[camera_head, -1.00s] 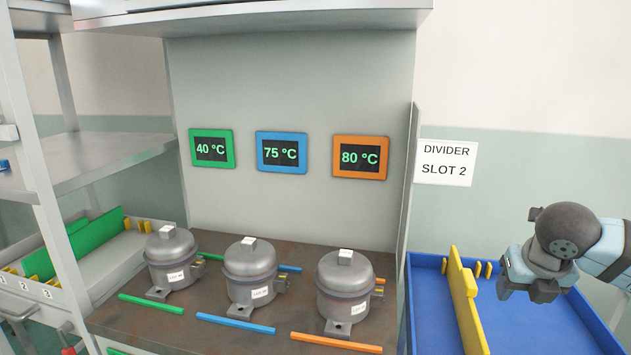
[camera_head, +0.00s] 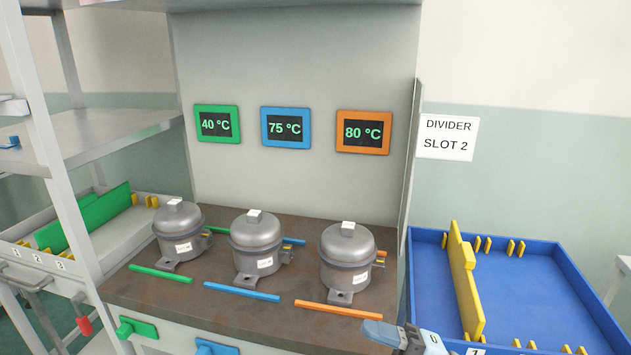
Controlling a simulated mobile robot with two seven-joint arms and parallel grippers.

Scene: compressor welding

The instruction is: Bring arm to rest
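Three grey compressors stand upright on the brown worktop (camera_head: 200,300): left (camera_head: 180,232), middle (camera_head: 256,245) and right (camera_head: 347,258). A yellow divider (camera_head: 463,280) stands in the blue tray (camera_head: 545,300) at the right.
Green (camera_head: 217,124), blue (camera_head: 286,128) and orange (camera_head: 363,132) temperature displays hang on the panel behind. A "DIVIDER SLOT 2" sign (camera_head: 447,137) is on the right wall. A grey tray (camera_head: 130,222) with green dividers stands left. The space above the blue tray is clear.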

